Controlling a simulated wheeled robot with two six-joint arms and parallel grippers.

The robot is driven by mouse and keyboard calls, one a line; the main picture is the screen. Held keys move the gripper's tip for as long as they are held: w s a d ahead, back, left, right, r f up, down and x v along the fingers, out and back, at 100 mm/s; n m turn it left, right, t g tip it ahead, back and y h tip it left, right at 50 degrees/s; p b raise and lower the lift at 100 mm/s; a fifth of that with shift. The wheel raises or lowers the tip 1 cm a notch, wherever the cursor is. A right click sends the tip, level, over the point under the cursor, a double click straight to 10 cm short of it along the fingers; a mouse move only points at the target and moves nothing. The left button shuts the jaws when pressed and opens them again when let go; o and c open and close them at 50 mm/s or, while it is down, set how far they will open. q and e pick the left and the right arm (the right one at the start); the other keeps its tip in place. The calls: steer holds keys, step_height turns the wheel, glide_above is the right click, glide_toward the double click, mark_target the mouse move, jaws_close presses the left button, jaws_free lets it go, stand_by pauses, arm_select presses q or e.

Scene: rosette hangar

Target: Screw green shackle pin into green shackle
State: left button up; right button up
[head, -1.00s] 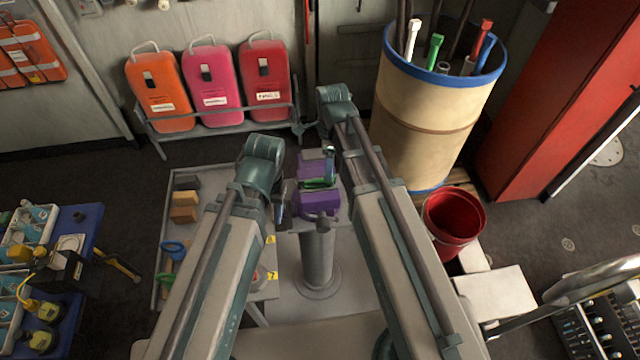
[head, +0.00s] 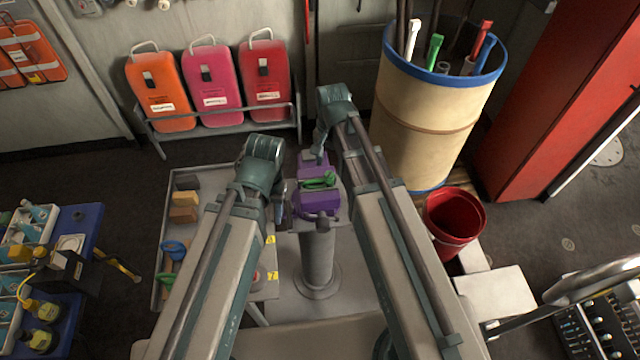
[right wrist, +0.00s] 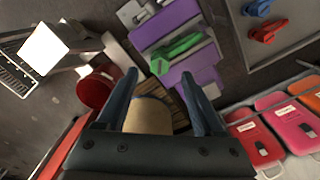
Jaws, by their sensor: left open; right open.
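A green shackle (head: 318,181) lies across the purple vise (head: 317,201) on the grey post. It also shows in the right wrist view (right wrist: 180,52), with a rounded green end at its left. I cannot tell the pin apart from the shackle or how deep it sits. My right gripper (head: 317,152) is open and empty, just behind the vise, apart from the shackle. In the right wrist view its fingers (right wrist: 160,80) are spread, with the shackle beyond their tips. My left gripper (head: 281,213) is at the vise's left side, its fingers mostly hidden by its wrist.
A grey tray table (head: 205,180) stands left of the vise, with blocks and a blue-handled tool (head: 172,247). A tan drum (head: 428,110) and a red bucket (head: 452,218) stand to the right. Several cases (head: 208,82) stand in a rack behind.

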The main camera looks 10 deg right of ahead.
steer(key=n, duration=1.1)
steer(key=shift+n, duration=0.4)
steer(key=n, duration=1.2)
steer(key=shift+f+b, duration=1)
